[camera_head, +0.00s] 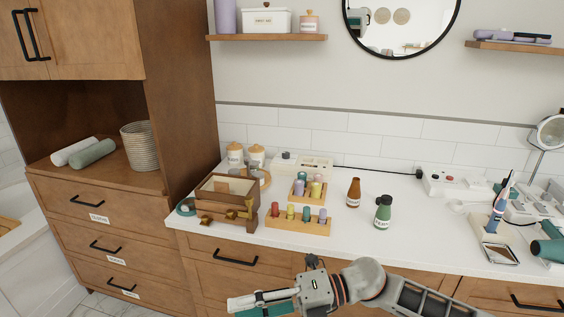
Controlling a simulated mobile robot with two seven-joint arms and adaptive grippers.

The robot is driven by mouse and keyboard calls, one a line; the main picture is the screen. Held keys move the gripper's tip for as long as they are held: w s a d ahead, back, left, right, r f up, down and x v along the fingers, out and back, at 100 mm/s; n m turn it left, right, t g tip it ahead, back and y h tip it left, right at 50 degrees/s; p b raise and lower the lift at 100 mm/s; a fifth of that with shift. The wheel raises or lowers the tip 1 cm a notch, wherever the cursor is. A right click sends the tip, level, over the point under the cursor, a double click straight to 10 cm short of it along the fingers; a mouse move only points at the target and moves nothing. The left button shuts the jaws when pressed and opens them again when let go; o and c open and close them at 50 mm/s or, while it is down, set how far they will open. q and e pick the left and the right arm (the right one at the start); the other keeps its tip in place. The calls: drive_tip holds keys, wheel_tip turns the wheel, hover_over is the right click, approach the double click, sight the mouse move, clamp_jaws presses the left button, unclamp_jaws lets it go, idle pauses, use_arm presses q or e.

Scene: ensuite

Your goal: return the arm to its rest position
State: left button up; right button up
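My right arm comes in along the bottom edge from the right. Its gripper (262,301) points left in front of the counter's drawer fronts, below the countertop. A pale finger and a teal part show at its end, cut by the bottom edge of the picture. I cannot tell whether it is open or shut, or whether the teal part belongs to it. My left gripper is not in view.
The white counter (340,247) holds a wooden box (226,200), a rack of coloured pegs (298,226), a brown bottle (354,193) and a green bottle (383,212). A toothbrush holder (496,224) and teal hairdryer (548,250) stand right. A wooden cabinet (185,100) rises left.

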drive_tip(key=w+d+f+m+t+h, duration=0.25)
drive_tip(key=d+f+m+t, duration=0.2)
drive_tip(key=m+t, duration=0.65)
drive_tip(key=w+d+f+m+t+h, duration=0.3)
drive_tip(key=d+m+t, duration=0.35)
drive_tip(key=m, duration=0.85)
drive_tip(key=s+d+f+m+g+h, duration=0.2)
drive_tip(key=s+d+f+m+h, duration=0.2)
drive_tip(key=s+d+f, duration=0.4)
drive_tip(key=s+d+f+m+g+h, duration=0.2)
drive_tip(key=s+d+f+m+h, duration=0.2)
drive_tip(key=f, duration=0.9)
drive_tip(key=s+d+m, duration=0.2)
drive_tip(key=s+d, duration=0.2)
drive_tip(key=shift+s, duration=0.2)
